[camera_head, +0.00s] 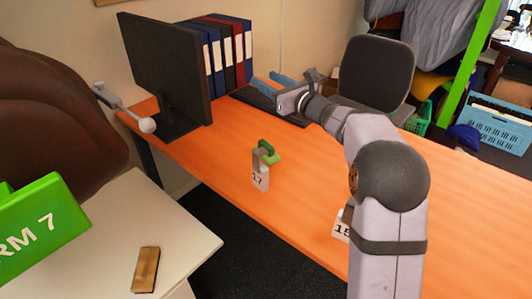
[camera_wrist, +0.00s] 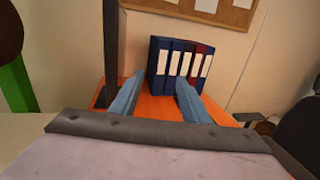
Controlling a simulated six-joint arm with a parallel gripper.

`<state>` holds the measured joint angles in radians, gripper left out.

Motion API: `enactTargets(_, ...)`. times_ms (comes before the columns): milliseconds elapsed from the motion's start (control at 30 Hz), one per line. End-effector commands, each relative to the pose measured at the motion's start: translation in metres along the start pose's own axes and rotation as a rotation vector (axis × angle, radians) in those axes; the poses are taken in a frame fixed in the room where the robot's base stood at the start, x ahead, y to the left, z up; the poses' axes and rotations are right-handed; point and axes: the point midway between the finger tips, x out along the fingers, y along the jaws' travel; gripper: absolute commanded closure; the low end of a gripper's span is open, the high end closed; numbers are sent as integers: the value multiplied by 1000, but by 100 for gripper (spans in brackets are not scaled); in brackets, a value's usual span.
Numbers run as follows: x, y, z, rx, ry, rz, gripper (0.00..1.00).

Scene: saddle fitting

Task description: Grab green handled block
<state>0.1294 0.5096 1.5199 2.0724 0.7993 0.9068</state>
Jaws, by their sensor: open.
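The green handled block stands on the orange desk in the head view, left of my arm. Its pale body (camera_head: 260,179) carries the number 17, and its hooked green handle (camera_head: 270,152) is on top. My gripper (camera_head: 271,82) is open and empty, held farther back than the block and apart from it, close to the binders. In the wrist view its two blue fingers (camera_wrist: 160,88) are spread and point toward the binders. The block does not show in the wrist view.
A second block (camera_head: 341,227) marked 15 is partly hidden behind my arm. A monitor (camera_head: 168,75) and several binders (camera_head: 228,55) stand at the desk's back left. The desk (camera_head: 215,150) around the green handled block is clear. A dark chair (camera_head: 375,75) stands behind.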

Motion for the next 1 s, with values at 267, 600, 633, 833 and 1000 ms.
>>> enactTargets(267, -1, 0, -159, 9, 9, -1, 58)
enactTargets(600, 0, 0, -229, -2, 0, 0, 58)
enactTargets(633, 0, 0, -230, -2, 0, 0, 58)
enactTargets(833, 2, 0, -232, -3, -1, 1, 58)
enactTargets(1000, 13, 0, -232, -3, 0, 3, 58)
